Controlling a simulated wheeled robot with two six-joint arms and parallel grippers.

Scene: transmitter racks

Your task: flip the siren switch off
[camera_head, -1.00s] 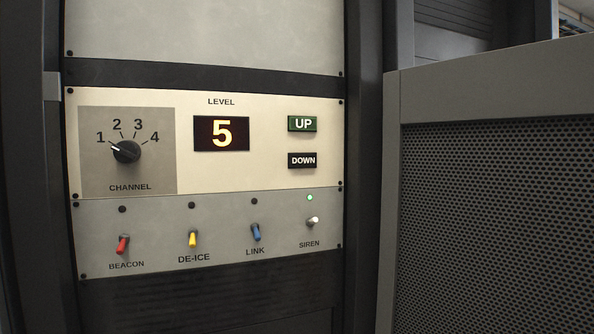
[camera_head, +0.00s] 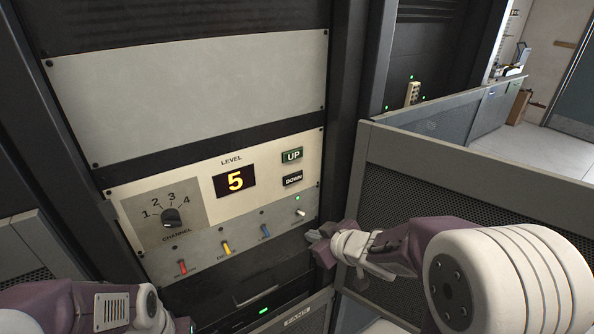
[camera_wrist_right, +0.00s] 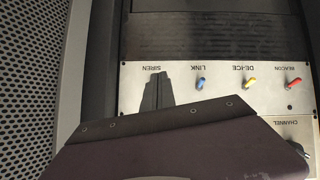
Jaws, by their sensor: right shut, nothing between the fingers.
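The siren switch (camera_head: 300,212) is a small white lever at the right end of the lower switch row in the head view. The green lamp (camera_head: 297,198) above it is lit. My right gripper (camera_head: 316,243) is shut and empty, just below and to the right of the switch, partly covering the siren label. In the right wrist view, upside down, its closed fingers (camera_wrist_right: 157,91) reach to the siren label and hide the switch. Contact cannot be told. My left arm shows at the lower left; its fingers are out of view.
Red beacon (camera_head: 182,267), yellow de-ice (camera_head: 227,248) and blue link (camera_head: 265,231) switches sit left of it, their lamps dark. The channel knob (camera_head: 171,218), level display (camera_head: 235,181) and UP (camera_head: 292,155) and DOWN (camera_head: 293,178) buttons are above. A perforated panel (camera_head: 400,191) stands close on the right.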

